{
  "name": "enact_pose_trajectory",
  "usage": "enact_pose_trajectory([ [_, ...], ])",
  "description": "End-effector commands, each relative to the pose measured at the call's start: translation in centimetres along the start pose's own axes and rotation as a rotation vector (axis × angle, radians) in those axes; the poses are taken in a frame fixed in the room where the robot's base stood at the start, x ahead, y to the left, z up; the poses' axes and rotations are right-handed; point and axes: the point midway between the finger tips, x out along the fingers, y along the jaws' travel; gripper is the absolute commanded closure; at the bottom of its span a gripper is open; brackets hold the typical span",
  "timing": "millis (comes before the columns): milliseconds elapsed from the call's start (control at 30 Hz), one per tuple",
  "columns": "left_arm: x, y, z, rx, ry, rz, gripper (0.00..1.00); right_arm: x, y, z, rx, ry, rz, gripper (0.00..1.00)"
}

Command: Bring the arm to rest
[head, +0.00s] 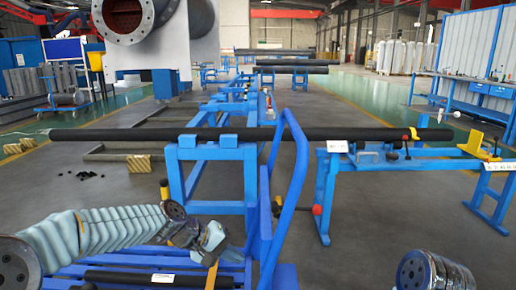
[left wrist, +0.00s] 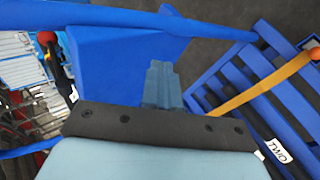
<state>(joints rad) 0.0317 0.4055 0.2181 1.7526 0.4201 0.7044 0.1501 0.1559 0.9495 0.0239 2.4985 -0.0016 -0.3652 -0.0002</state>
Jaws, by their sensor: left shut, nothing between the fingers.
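My left arm comes in from the left in the head view, and its gripper (head: 212,238) is low over the blue slatted pallet, left of the blue frame's upright. In the left wrist view the gripper's fingers (left wrist: 162,85) are together with nothing between them. They point toward a blue panel (left wrist: 115,65), and I cannot tell if they touch it. My right gripper is not in view; a round joint of my right arm (head: 428,272) shows at the lower right.
A long black pipe (head: 250,133) lies across blue stands (head: 215,150). A short dark labelled bar (head: 130,278) lies on the blue slatted pallet (head: 205,262) beside a yellow strip (head: 211,274). A curved blue rail (head: 298,165) rises right of my left gripper. Grey floor is open farther right.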

Motion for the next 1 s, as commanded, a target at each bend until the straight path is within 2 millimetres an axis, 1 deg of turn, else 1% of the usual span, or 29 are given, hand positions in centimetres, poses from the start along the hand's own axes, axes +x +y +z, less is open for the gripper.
enact_pose_trajectory([
  [33, 2.3, -3.1, 0.3, -0.017, -0.005, -0.046, 1.0, 0.0, 0.0, 0.0, 0.0, 0.0, 0.0, 0.57],
  [67, 3.7, -5.0, 0.6, -0.023, -0.002, -0.075, 1.0, 0.0, 0.0, 0.0, 0.0, 0.0, 0.0, 0.57],
  [100, 5.7, -7.9, 1.2, -0.027, -0.001, -0.117, 1.0, 0.0, 0.0, 0.0, 0.0, 0.0, 0.0, 0.57],
  [167, 8.3, -12.3, 2.5, -0.026, -0.002, -0.181, 1.0, 0.0, 0.0, 0.0, 0.0, 0.0, 0.0, 0.57],
  [200, 10.0, -15.3, 3.8, -0.022, -0.006, -0.222, 1.0, 0.0, 0.0, 0.0, 0.0, 0.0, 0.0, 0.57],
  [267, 12.1, -19.6, 6.0, -0.006, -0.015, -0.28, 1.0, 0.0, 0.0, 0.0, 0.0, 0.0, 0.0, 0.57],
  [300, 13.2, -22.3, 7.9, 0.008, -0.025, -0.315, 1.0, 0.0, 0.0, 0.0, 0.0, 0.0, 0.0, 0.57],
  [367, 14.5, -26.0, 10.8, 0.032, -0.042, -0.358, 1.0, 0.0, 0.0, 0.0, 0.0, 0.0, 0.0, 0.57],
  [400, 15.1, -28.0, 12.8, 0.051, -0.055, -0.38, 1.0, 0.0, 0.0, 0.0, 0.0, 0.0, 0.0, 0.57],
  [467, 15.7, -30.5, 15.7, 0.077, -0.074, -0.404, 1.0, 0.0, 0.0, 0.0, 0.0, 0.0, 0.0, 0.57],
  [500, 15.8, -31.7, 17.5, 0.093, -0.087, -0.414, 1.0, 0.0, 0.0, 0.0, 0.0, 0.0, 0.0, 0.57],
  [600, 15.9, -33.7, 20.9, 0.125, -0.109, -0.425, 1.0, 0.0, 0.0, 0.0, 0.0, 0.0, 0.0, 0.57],
  [700, 15.9, -34.5, 22.5, 0.142, -0.118, -0.426, 1.0, 0.0, 0.0, 0.0, 0.0, 0.0, 0.0, 0.57],
  [800, 15.8, -34.7, 22.9, 0.147, -0.119, -0.426, 1.0, 0.0, 0.0, 0.0, 0.0, 0.0, 0.0, 0.57],
  [1000, 15.8, -34.7, 22.8, 0.147, -0.117, -0.426, 1.0, 0.0, 0.0, 0.0, 0.0, 0.0, 0.0, 0.57],
])
